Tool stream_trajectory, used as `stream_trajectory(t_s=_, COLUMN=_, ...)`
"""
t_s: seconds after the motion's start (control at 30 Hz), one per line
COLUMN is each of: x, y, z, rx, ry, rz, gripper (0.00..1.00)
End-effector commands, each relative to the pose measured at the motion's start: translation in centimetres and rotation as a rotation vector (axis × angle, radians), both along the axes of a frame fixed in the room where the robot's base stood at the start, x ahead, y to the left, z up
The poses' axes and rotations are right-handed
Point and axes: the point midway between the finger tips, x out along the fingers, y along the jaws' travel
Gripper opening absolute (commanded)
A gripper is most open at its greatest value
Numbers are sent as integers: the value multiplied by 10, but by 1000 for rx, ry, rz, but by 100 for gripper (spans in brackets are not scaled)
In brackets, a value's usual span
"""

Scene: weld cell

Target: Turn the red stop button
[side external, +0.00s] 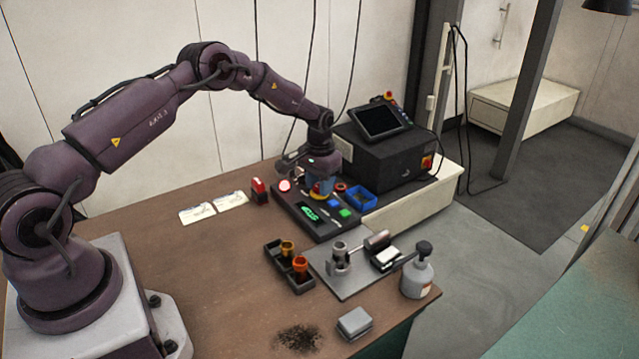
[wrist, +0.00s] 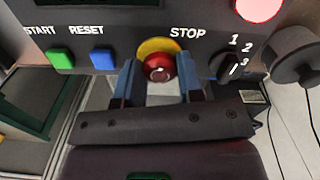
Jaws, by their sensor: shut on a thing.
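The red stop button (wrist: 159,68) sits on a yellow round base (wrist: 158,46) under the word STOP in the wrist view. It is on the dark sloped control panel (side external: 290,211) in the side view, where my gripper (side external: 320,190) is down over it and mostly hides it. My gripper's two blue fingers (wrist: 160,80) stand on either side of the red button and are shut on it. Whether the button has turned cannot be told.
Beside the button are a green START button (wrist: 61,58), a blue RESET button (wrist: 103,60) and a black selector knob (wrist: 229,67). A red lamp (side external: 285,186) glows on the panel. A blue bin (side external: 362,199) stands close on the right.

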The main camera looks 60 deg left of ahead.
Motion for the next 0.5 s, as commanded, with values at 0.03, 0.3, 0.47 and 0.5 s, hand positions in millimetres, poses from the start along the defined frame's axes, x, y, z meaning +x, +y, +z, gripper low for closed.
stream_trajectory(t_s=0.03, x=0, y=0, z=-1, rx=0, ry=0, rz=-19, gripper=11)
stream_trajectory(t_s=0.3, x=0, y=0, z=-1, rx=0, ry=0, rz=-74, gripper=11)
stream_trajectory(t_s=0.47, x=0, y=0, z=-1, rx=-1, ry=0, rz=-79, gripper=11)
stream_trajectory(t_s=0.5, x=0, y=0, z=-1, rx=-1, ry=0, rz=-79, gripper=11)
